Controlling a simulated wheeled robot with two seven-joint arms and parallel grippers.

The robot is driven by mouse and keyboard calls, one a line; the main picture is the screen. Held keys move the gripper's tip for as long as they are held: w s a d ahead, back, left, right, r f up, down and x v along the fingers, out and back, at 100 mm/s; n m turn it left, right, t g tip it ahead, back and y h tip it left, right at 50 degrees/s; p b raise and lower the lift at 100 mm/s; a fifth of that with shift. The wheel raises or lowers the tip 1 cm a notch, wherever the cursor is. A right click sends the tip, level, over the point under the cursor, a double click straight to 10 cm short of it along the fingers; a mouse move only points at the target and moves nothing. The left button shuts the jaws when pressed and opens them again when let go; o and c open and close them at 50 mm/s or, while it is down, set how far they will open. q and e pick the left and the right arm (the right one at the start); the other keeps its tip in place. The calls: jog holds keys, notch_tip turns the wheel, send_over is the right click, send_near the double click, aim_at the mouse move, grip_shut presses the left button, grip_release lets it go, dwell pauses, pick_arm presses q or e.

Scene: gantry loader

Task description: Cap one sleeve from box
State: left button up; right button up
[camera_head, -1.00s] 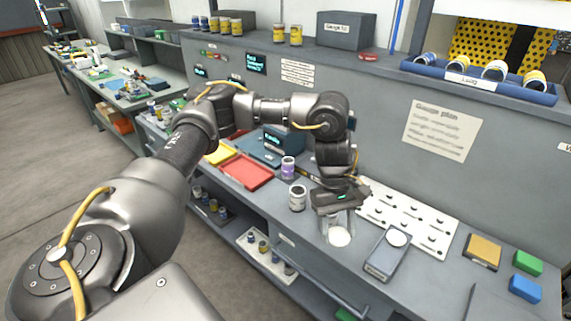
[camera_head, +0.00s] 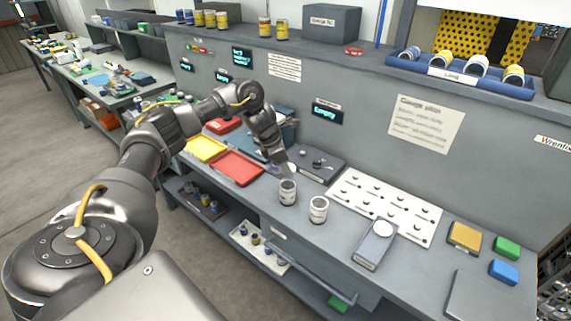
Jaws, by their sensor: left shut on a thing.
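My left gripper (camera_head: 281,160) reaches down over the bench in front of the dark fixture. It is shut on a small pale, purple-marked sleeve (camera_head: 287,170), mostly hidden by the fingers. Two whitish sleeves with dark bands stand upright and apart on the bench, nearer the camera: one (camera_head: 288,192) just below the gripper, the other (camera_head: 318,210) to its right. A blue tray (camera_head: 455,82) labelled "Long" on the upper ledge holds several sleeves lying tilted. A dark grey box (camera_head: 332,22) stands on the same ledge. My right gripper is not in view.
A white pegged board (camera_head: 385,205), a grey gauge-like block (camera_head: 375,245) and a dark plate with small parts (camera_head: 318,164) lie on the bench. Red (camera_head: 236,167) and yellow (camera_head: 205,149) trays are at left. Coloured blocks are at right. A small display (camera_head: 327,115) reads "Empty".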

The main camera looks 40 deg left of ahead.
pick_arm(q)
jog(key=shift+f, duration=0.2)
jog(key=shift+f+b, duration=0.65)
notch_tip(320, 180, down, 5)
jog(key=b, duration=0.3)
jog(key=shift+s+d+r, duration=0.1)
jog(key=shift+r, duration=0.05)
jog(key=o, duration=1)
jog(key=shift+s, duration=0.1)
